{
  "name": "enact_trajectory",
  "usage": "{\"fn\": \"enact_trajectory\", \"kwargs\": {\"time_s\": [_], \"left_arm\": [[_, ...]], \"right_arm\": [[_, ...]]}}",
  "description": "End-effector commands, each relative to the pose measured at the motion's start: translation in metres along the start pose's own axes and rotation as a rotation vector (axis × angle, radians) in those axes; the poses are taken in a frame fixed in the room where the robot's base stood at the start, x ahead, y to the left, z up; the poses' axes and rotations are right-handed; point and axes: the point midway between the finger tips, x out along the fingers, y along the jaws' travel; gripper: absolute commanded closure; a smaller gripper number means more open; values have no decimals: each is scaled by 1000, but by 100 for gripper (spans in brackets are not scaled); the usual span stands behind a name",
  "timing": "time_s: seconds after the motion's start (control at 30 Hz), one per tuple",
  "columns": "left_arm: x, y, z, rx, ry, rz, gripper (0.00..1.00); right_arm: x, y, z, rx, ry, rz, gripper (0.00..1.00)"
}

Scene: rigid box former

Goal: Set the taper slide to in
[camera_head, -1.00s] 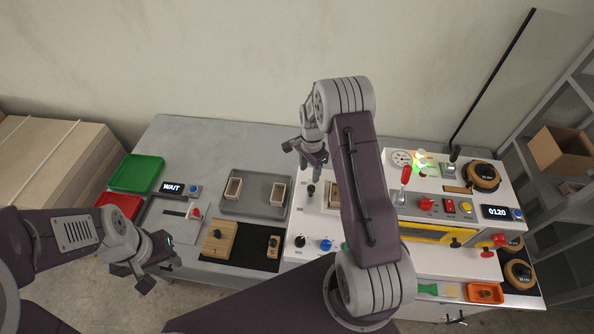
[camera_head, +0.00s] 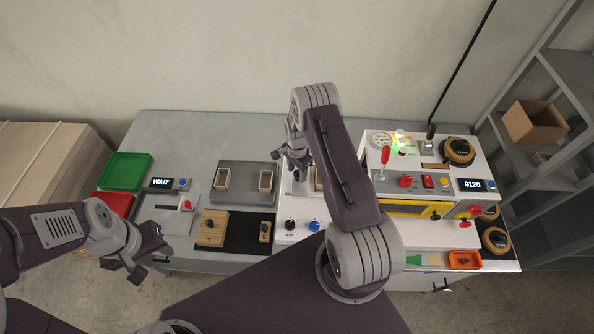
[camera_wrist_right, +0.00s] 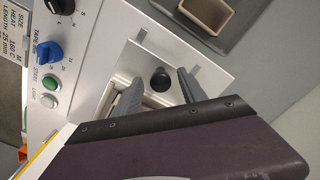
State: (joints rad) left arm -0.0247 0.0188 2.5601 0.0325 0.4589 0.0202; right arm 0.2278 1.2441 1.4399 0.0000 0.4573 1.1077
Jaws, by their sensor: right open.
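A black round knob (camera_wrist_right: 160,78), which I take to be the taper slide's handle, stands on a white plate (camera_wrist_right: 185,65) of the white machine in the right wrist view. My right gripper (camera_wrist_right: 158,88) is open, with one finger on each side of the knob; I cannot tell whether either finger touches it. The slide's in or out marks are not readable.
A blue knob (camera_wrist_right: 48,51), a black dial (camera_wrist_right: 60,5) and a green button (camera_wrist_right: 50,82) sit beside the plate. A grey tray (camera_head: 240,198) with two small boxes lies left of the machine. A red lever (camera_head: 384,157) rises on the right.

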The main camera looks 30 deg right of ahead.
Motion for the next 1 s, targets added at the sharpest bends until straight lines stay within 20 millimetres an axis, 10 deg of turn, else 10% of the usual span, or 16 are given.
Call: {"fn": "enact_trajectory", "kwargs": {"time_s": [0.2, 1.0], "left_arm": [[0, 0, 0, 0, 0, 0, 64], [0, 0, 0, 0, 0, 0, 64]], "right_arm": [[0, 0, 0, 0, 0, 0, 100], [-2, -1, -1, 0, 1, -3, 100]]}}
